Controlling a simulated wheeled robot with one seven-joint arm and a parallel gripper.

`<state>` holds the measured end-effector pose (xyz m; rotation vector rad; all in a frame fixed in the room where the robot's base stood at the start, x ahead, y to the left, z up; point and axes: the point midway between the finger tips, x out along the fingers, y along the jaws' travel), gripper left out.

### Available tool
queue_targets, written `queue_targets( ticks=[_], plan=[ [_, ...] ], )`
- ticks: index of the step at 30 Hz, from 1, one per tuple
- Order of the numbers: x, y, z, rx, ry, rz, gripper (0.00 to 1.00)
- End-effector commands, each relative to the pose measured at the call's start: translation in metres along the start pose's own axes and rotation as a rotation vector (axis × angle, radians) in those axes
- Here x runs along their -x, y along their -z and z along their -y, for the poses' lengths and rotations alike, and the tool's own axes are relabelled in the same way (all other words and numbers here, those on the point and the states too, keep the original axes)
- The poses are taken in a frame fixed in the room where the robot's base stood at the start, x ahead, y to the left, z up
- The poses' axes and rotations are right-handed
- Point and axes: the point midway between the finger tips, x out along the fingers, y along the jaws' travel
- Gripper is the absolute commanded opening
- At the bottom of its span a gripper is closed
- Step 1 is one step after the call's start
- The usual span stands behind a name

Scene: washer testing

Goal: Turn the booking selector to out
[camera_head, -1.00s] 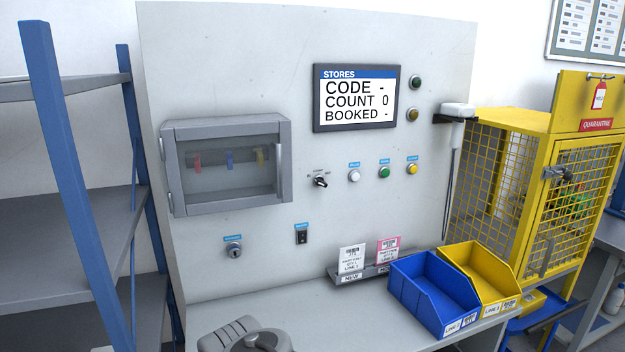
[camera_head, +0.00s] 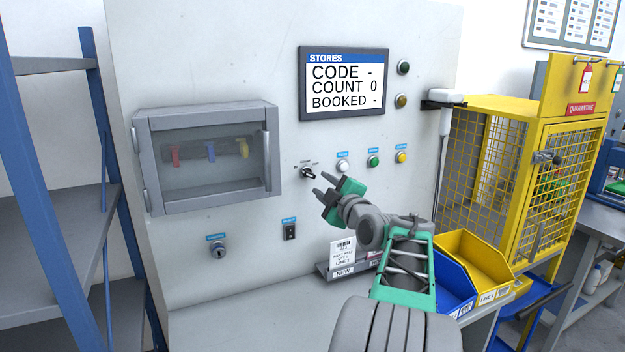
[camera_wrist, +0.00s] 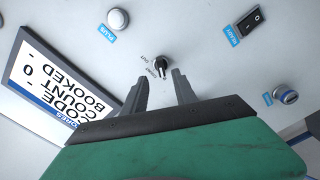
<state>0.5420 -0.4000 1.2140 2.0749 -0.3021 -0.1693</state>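The booking selector (camera_head: 308,172) is a small black rotary knob on the light grey panel, below the STORES screen. It also shows in the wrist view (camera_wrist: 162,67), with small position labels around it, "OUT" among them. In the head view its handle slants down to the right. My gripper (camera_head: 325,186) is close to the panel, just right of and below the knob. In the wrist view my gripper (camera_wrist: 160,88) is open, its two dark fingers apart with the knob seen between and beyond their tips. Contact with the knob is not visible.
White, green and yellow buttons (camera_head: 373,161) sit right of the selector. A rocker switch (camera_head: 290,231) and a key switch (camera_head: 218,249) are below. A clear-fronted box (camera_head: 210,155) juts out on the left. The screen (camera_head: 343,84) reads CODE -, COUNT 0, BOOKED -.

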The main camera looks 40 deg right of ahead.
Motion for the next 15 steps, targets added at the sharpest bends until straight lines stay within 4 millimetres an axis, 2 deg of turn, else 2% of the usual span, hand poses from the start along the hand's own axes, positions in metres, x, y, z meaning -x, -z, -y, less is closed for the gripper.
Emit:
queue_targets(
  ticks=[6, 9, 15],
  plan=[
    [-0.043, 0.004, -0.002, -0.002, 0.004, -0.002, 0.34],
    [-0.058, 0.003, -0.001, -0.002, 0.004, -0.001, 0.34],
    [-0.068, 0.002, 0.001, -0.002, 0.003, 0.001, 0.34]
  ],
)
